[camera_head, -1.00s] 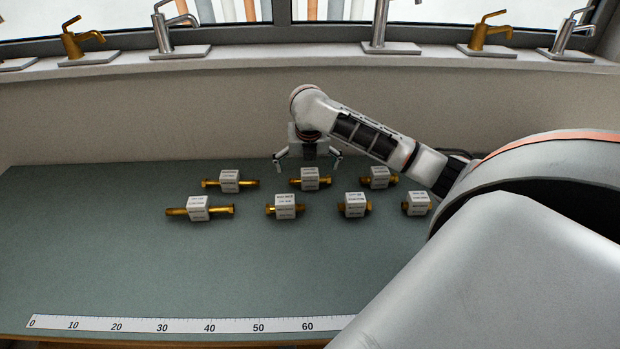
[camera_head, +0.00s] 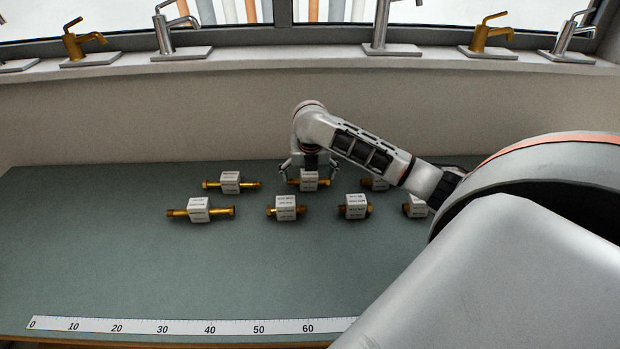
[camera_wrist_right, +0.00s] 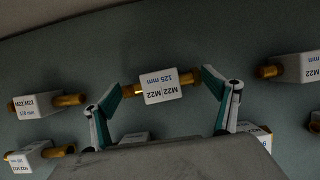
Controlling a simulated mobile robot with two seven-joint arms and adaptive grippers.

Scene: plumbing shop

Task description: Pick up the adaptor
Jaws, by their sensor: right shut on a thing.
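Several brass adaptors, each with a white label block around its middle, lie on the green table. The middle one of the back row, the adaptor (camera_head: 310,181), sits between the fingers of my right gripper (camera_head: 311,174). In the right wrist view this adaptor (camera_wrist_right: 160,86) carries the label "M22 M22, 125 mm". The fingers of my right gripper (camera_wrist_right: 163,80) stand at its two brass ends, shut on it along its length. The adaptor appears at table level; I cannot tell if it is lifted. My left gripper is not in view.
Other adaptors lie close by: back left (camera_head: 230,182), back right (camera_head: 375,183), and a front row including one at front left (camera_head: 198,209). A ruler strip (camera_head: 190,326) runs along the table's (camera_head: 100,270) front edge. Faucets stand on the sill (camera_head: 290,56) behind. The table's front left is clear.

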